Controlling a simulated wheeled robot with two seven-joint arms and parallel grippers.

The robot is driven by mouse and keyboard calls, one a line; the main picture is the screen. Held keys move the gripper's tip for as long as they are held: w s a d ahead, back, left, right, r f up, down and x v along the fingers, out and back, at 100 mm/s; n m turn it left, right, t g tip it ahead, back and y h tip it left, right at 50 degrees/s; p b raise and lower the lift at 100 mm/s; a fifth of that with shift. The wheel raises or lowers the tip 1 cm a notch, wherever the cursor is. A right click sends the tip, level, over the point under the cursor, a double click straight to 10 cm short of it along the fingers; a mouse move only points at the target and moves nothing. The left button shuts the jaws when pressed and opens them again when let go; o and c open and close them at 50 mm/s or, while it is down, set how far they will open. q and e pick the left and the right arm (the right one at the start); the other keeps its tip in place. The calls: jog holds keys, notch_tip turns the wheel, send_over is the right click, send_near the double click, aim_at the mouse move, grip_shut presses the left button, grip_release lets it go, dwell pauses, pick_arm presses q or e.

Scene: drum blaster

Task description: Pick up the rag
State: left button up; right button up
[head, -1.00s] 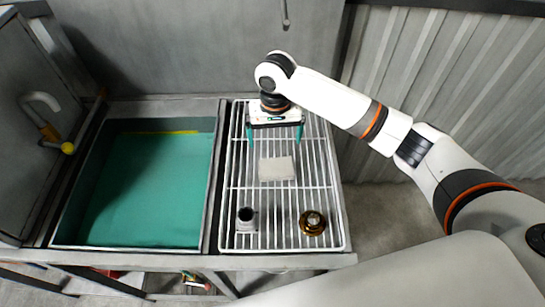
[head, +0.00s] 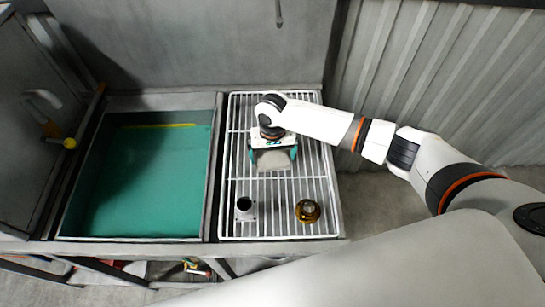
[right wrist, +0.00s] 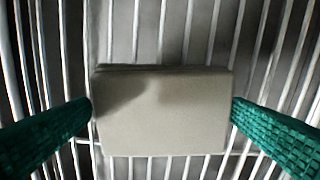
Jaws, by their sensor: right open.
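The rag (head: 273,160) is a pale grey-beige folded block lying on the white wire rack (head: 290,193). It also shows in the right wrist view (right wrist: 165,112), filling the middle between the fingers. My right gripper (head: 272,164) is over the rag with its green fingers on either side of it. In the right wrist view my right gripper (right wrist: 161,112) is open, its fingertips close to the rag's left and right edges; I cannot tell whether they touch it. My left gripper is not in view.
A small grey-and-black part (head: 244,208) and a round brass-coloured part (head: 308,211) sit on the rack's near end. A basin with a green floor (head: 140,185) is to the left, with a yellow-tipped hose or nozzle (head: 69,143) beyond it. A corrugated wall stands at the right.

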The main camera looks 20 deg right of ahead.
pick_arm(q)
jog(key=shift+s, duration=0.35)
pick_arm(e)
jog(key=c, duration=0.7)
